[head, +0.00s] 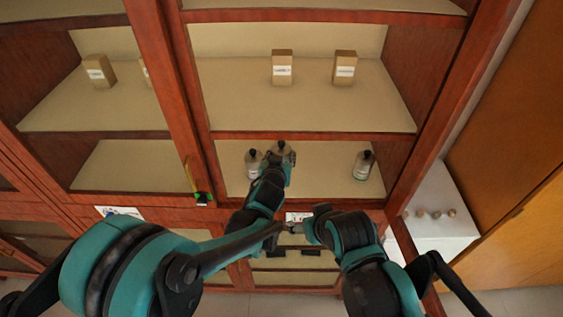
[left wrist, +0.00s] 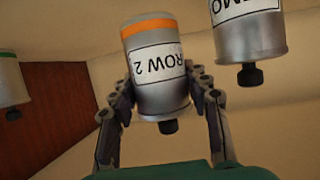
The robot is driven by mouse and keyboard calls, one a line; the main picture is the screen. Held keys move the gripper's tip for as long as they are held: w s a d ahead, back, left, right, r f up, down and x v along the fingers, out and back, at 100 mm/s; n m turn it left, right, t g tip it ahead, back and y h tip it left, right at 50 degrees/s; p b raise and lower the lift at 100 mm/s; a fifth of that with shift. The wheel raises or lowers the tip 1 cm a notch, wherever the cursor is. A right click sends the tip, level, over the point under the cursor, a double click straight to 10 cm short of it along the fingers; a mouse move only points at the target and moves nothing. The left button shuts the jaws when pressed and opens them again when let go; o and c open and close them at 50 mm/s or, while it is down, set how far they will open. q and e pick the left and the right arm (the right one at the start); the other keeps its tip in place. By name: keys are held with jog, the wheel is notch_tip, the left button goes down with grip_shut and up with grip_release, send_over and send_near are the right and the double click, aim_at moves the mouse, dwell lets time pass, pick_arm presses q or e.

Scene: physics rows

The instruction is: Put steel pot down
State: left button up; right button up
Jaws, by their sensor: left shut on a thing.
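The steel pot (head: 283,149) is a silver cylinder with a dark knob, over the middle shelf of the cabinet. In the left wrist view the pot (left wrist: 158,75) appears upside down, with an orange band and a label reading "ROW 2". My left gripper (head: 276,163) is shut on it, with one finger on each side; the fingers also show in the left wrist view (left wrist: 163,105). I cannot tell whether its base touches the shelf. My right gripper (head: 292,228) is low in front of the cabinet, its fingers unclear.
A similar labelled pot (head: 253,165) stands close to the left of the held one. A green-banded pot (head: 362,167) stands to the right, with bare shelf (head: 325,174) between. Boxes (head: 282,67) stand on the shelf above. A wooden upright (head: 185,110) borders the bay.

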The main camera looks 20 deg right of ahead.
pick_arm(q)
jog(key=f, duration=0.3)
jog(key=shift+w+d+f+b, duration=0.1)
jog(key=shift+w+f+b, duration=0.2)
jog(key=shift+b, duration=0.1)
jog(key=shift+s, duration=0.1)
jog(key=shift+f, duration=0.1)
jog(key=o, duration=1.4)
